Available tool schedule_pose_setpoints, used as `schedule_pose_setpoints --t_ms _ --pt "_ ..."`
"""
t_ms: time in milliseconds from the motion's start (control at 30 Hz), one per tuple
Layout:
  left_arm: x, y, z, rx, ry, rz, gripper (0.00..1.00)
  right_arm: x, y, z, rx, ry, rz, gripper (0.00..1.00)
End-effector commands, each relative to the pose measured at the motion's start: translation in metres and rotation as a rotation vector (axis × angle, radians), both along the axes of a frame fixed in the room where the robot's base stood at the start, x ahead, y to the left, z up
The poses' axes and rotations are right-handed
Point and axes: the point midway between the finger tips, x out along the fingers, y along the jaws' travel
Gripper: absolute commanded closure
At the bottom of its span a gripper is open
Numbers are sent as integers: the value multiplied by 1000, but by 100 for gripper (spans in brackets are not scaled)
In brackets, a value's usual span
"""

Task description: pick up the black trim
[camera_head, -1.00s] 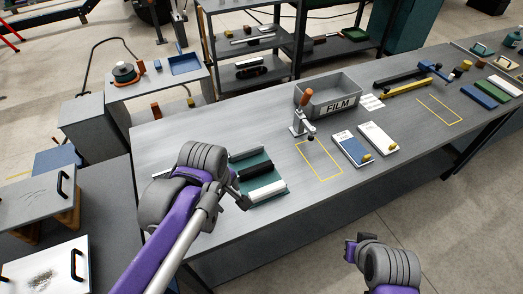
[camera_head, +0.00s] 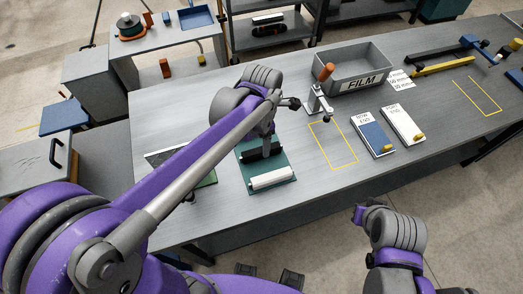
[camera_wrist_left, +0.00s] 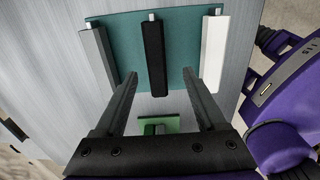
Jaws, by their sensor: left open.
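The black trim (camera_wrist_left: 154,58) lies on a teal board (camera_wrist_left: 130,38) between a grey trim (camera_wrist_left: 98,52) and a white trim (camera_wrist_left: 214,52) in the left wrist view. In the head view the black trim (camera_head: 258,153) is partly hidden by my left arm. My left gripper (camera_wrist_left: 160,82) is open and empty, its two fingers apart, with the near end of the black trim between them in the picture. It hangs above the board in the head view (camera_head: 266,142). My right gripper (camera_head: 360,213) is off the table's front edge, its fingers unclear.
Two labelled boxes, one blue (camera_head: 369,136) and one white (camera_head: 403,125), lie further right. A yellow outlined rectangle (camera_head: 333,145) on the table is empty.

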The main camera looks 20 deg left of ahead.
Motion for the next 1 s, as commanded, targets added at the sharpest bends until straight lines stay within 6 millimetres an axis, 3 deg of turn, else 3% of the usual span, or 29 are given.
schedule_pose_setpoints --t_ms 367,667,1000 --pt "4 3 -47 0 0 -1 28 0 0 0 0 0 0 100" --pt "4 3 -52 0 -1 -1 28 0 0 0 0 0 0 100" --pt "4 3 -52 0 -1 -1 87 0 0 0 0 0 0 100"
